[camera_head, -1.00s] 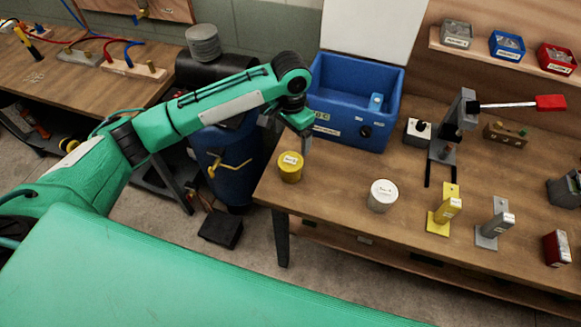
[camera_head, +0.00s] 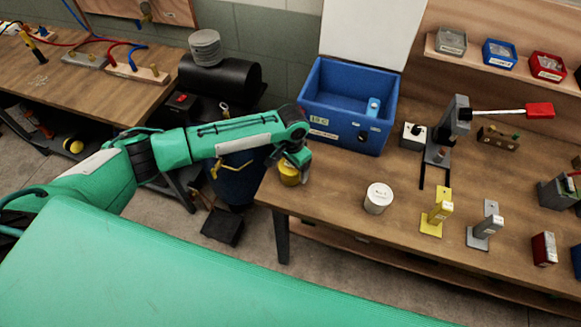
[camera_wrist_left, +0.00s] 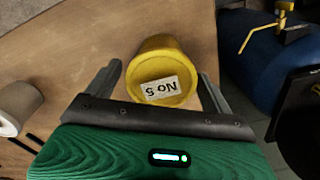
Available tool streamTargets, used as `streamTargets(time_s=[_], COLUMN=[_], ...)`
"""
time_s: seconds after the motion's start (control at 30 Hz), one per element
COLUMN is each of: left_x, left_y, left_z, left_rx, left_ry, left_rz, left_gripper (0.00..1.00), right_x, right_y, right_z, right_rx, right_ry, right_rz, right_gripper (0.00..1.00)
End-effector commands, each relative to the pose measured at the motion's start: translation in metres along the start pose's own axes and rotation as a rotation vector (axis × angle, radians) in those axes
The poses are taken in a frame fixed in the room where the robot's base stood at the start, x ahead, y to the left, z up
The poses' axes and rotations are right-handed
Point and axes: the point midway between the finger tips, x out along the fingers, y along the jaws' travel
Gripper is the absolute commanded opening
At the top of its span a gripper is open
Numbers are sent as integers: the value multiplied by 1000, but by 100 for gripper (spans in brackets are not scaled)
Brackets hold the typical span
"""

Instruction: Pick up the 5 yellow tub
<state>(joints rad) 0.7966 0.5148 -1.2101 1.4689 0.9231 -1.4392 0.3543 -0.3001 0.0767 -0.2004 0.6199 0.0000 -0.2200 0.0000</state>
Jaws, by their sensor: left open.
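The yellow tub (camera_head: 289,175) stands near the left end of the wooden workbench. In the left wrist view the yellow tub (camera_wrist_left: 158,72) carries a white label reading "No 5". My left gripper (camera_head: 303,172) is right at the tub, its arm reaching in from the left and partly hiding it. In the left wrist view my left gripper (camera_wrist_left: 162,82) is open, with one finger on each side of the tub. I cannot tell whether the fingers touch it. My right gripper is not in view.
A white tub (camera_head: 378,198) stands to the right on the bench. A blue bin (camera_head: 340,136) stands behind the yellow tub. A yellow stand (camera_head: 438,213) and a grey stand (camera_head: 486,226) are farther right. The bench's left edge is close to the tub.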

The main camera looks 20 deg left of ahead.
Motion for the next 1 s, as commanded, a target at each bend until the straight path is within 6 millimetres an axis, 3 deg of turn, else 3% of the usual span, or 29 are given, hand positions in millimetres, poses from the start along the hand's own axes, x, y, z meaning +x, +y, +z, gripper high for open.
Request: streamTargets(time_s=[0.13,0.37,0.63,1.0], left_x=[14,17,16,9], left_y=[0,0,-1,-1], left_z=[0,0,0,-1], left_rx=[0,1,0,0], left_ry=[0,0,1,3], left_rz=[-1,-1,-1,0], left_gripper=[85,85,38,38], right_x=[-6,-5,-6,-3], right_y=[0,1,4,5], right_z=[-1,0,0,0], right_rx=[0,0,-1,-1], right_ry=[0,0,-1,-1], right_rz=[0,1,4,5], right_gripper=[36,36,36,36])
